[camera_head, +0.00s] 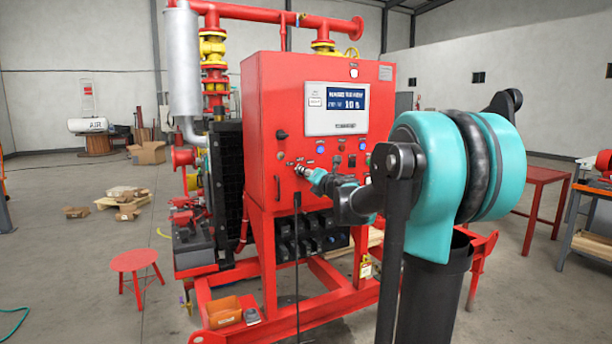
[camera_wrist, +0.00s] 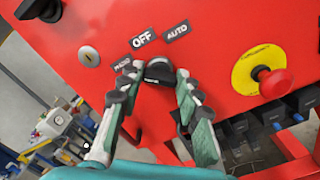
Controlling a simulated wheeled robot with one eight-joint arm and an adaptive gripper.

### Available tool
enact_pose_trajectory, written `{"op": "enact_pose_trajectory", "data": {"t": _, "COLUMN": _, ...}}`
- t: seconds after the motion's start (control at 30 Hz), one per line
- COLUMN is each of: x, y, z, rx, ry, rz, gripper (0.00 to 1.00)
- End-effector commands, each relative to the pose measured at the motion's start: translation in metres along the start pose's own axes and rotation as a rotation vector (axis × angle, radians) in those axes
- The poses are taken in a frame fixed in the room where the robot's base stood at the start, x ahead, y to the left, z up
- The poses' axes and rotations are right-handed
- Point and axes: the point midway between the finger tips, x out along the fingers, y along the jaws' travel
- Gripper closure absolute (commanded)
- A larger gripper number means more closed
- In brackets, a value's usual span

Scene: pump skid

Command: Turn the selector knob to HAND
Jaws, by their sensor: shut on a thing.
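The black selector knob (camera_wrist: 160,71) is on the red control cabinet (camera_head: 262,95), between the two fingers of my gripper (camera_wrist: 157,76) in the wrist view. My gripper is shut on it, one finger on each side. Above the knob are the tilted labels OFF (camera_wrist: 143,39) and AUTO (camera_wrist: 177,30). The HAND label (camera_wrist: 122,64) is at the left, partly covered by the left finger. The fingers hide the knob's sides, and I cannot tell which label it points to. In the head view my gripper (camera_head: 301,170) reaches the cabinet front and hides the knob.
A red emergency stop (camera_wrist: 273,82) on a yellow plate is right of the knob. A key lock (camera_wrist: 89,56) is at the left. A lit screen (camera_head: 337,108) is above. A red stool (camera_head: 137,262) and cardboard boxes (camera_head: 125,195) stand on the floor at the left.

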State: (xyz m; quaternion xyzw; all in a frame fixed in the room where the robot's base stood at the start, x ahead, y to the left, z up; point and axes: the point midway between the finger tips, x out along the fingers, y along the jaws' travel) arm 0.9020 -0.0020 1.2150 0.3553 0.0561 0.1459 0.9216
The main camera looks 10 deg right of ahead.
Motion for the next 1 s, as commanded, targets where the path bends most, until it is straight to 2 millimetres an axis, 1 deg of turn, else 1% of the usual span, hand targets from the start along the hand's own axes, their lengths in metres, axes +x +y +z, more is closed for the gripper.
{"op": "enact_pose_trajectory", "data": {"t": 0.23, "x": -0.0003, "y": 0.0, "z": -0.0009, "rx": -0.049, "ry": 0.001, "rz": 0.001, "gripper": 0.95}}
{"op": "enact_pose_trajectory", "data": {"t": 0.63, "x": -0.0003, "y": 0.0, "z": -0.0009, "rx": -0.055, "ry": 0.001, "rz": 0.0, "gripper": 0.95}}
{"op": "enact_pose_trajectory", "data": {"t": 0.67, "x": -0.0003, "y": 0.0, "z": -0.0009, "rx": -0.055, "ry": 0.001, "rz": 0.0, "gripper": 0.65}}
{"op": "enact_pose_trajectory", "data": {"t": 0.7, "x": -0.0002, "y": 0.0, "z": -0.0009, "rx": -0.055, "ry": 0.001, "rz": 0.0, "gripper": 0.6}}
{"op": "enact_pose_trajectory", "data": {"t": 0.8, "x": -0.0002, "y": 0.0, "z": -0.0007, "rx": -0.054, "ry": 0.001, "rz": 0.0, "gripper": 0.47}}
{"op": "enact_pose_trajectory", "data": {"t": 0.83, "x": -0.0002, "y": 0.0, "z": -0.0006, "rx": -0.054, "ry": 0.001, "rz": 0.0, "gripper": 0.45}}
{"op": "enact_pose_trajectory", "data": {"t": 1.0, "x": -0.0001, "y": 0.0, "z": -0.0003, "rx": -0.054, "ry": 0.0, "rz": 0.0, "gripper": 0.45}}
